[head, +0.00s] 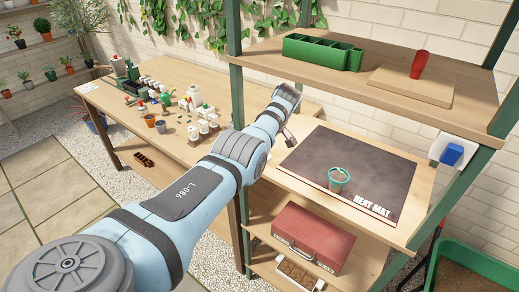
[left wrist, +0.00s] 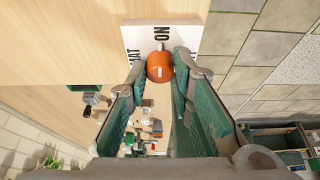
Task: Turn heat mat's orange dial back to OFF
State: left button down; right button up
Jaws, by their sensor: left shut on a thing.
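The orange dial (left wrist: 160,66) sits on a white panel (left wrist: 140,35) in the left wrist view. Sideways black lettering on the panel reads ON just above the dial, with part of MAT to the left. A small pale mark shows at the dial's ON side; OFF cannot be read. My left gripper (left wrist: 162,74) is shut on the dial, one finger on each side. In the head view my left arm reaches to the shelf's left side; the dial is hidden there. The dark heat mat (head: 320,155) lies on the middle shelf. My right gripper is not in view.
A blue switch on a white box (head: 453,153) is on the right post. A red toolbox (head: 312,236) sits below. The wooden bench (head: 180,125) at left holds several small pots and bottles.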

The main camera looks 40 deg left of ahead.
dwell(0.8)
pick_arm(q)
jog(key=c, duration=1.4)
grip_release()
jog(key=shift+r, duration=0.1)
jog(key=v, duration=0.2)
jog(key=shift+d+r, duration=0.2)
jog(key=shift+r, duration=0.05)
jog(key=d, duration=1.2)
jog(key=shift+w+d+r, duration=0.1)
jog(key=shift+d, duration=0.05)
